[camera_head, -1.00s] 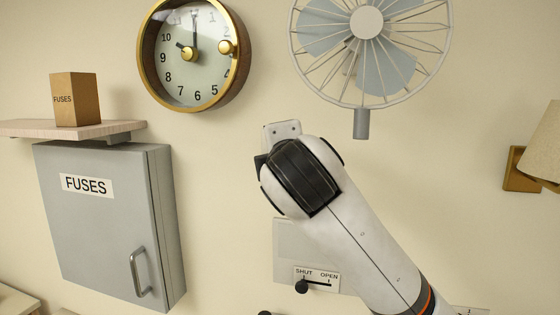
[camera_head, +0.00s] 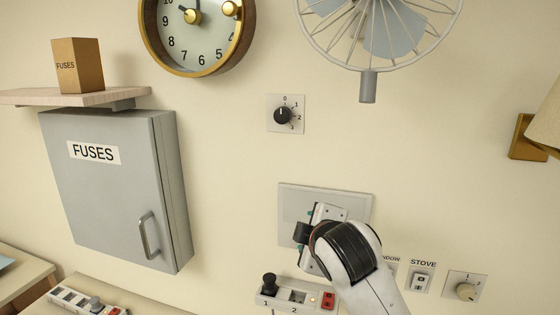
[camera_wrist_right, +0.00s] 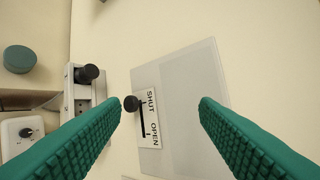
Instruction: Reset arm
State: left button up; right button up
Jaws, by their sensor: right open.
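My right arm's white and black wrist shows in the head view, with its gripper (camera_head: 308,238) in front of the lower wall, over the pale grey panel (camera_head: 290,200). In the right wrist view the two teal fingers (camera_wrist_right: 160,103) are wide apart with nothing held between them. Beyond them lies the grey panel (camera_wrist_right: 190,85) with a SHUT/OPEN slider label (camera_wrist_right: 152,120) and its black knob (camera_wrist_right: 131,103), which sits near the SHUT end. In the head view my wrist hides this slider. My left gripper is in neither view.
A black dial (camera_head: 283,115) is on the wall above the panel. A switch strip (camera_head: 275,292) stands below, close to my wrist. A grey fuse cabinet (camera_head: 118,195) is left, a fan (camera_head: 368,85) above, the STOVE switch (camera_head: 421,282) right.

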jog(key=s+d+f+m+g, duration=0.1)
jog(key=s+d+f+m, duration=0.1)
jog(key=s+f, duration=0.35)
jog(key=s+d+f+m+g, duration=0.2)
jog(key=s+d+f+m, duration=0.1)
jog(key=f, duration=0.6)
jog(key=s+d+f+m+g, duration=0.1)
jog(key=s+d+f+m, duration=0.1)
jog(key=s+f, duration=0.35)
jog(key=s+d+f+m+g+h, duration=0.1)
jog(key=s+d+f+m+g, duration=0.25)
jog(key=s+f, duration=0.5)
jog(key=s+d+f+m+g+h, duration=0.1)
jog(key=s+d+f+m+g, duration=0.25)
jog(key=s, duration=0.75)
notch_tip(320, 180, down, 33)
jog(key=t+b, duration=0.1)
jog(key=b, duration=0.7)
jog(key=s+d+f+b, duration=0.1)
jog(key=s+f+b, duration=0.2)
jog(key=s+f, duration=0.5)
jog(key=s+d+f+g+b, duration=0.1)
jog(key=s+d+f+b, duration=0.1)
jog(key=s+f, duration=0.7)
notch_tip(320, 180, down, 8)
jog(key=shift+d+r+n+b, duration=0.1)
jog(key=shift+d+n+b, duration=0.25)
jog(key=shift+b, duration=0.4)
